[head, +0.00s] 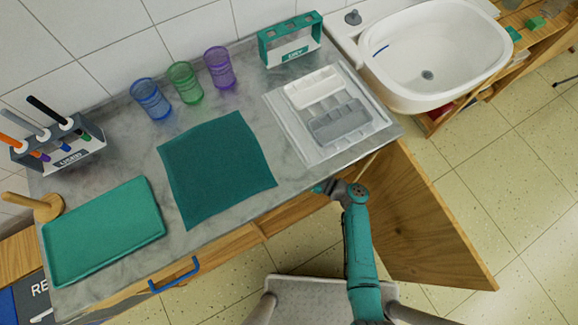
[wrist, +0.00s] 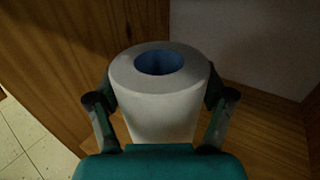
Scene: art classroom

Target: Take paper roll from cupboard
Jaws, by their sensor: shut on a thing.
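In the wrist view a white paper roll (wrist: 185,103) stands upright with its dark blue core facing up. My gripper (wrist: 160,98) has one finger on each side of the roll and is shut on it. The roll is inside the wooden cupboard (wrist: 250,112), with a side panel at the left and a pale wall behind. In the head view the cupboard door (head: 425,225) is swung open below the counter. My arm reaches under the counter edge there, and the roll and my gripper are hidden.
The marble counter (head: 125,120) carries a green tray (head: 105,230), a dark green cloth (head: 215,168), several cups, a marker holder (head: 60,150) and a white tray (head: 275,110). A sink (head: 430,55) is at the right. The open door stands right beside my arm.

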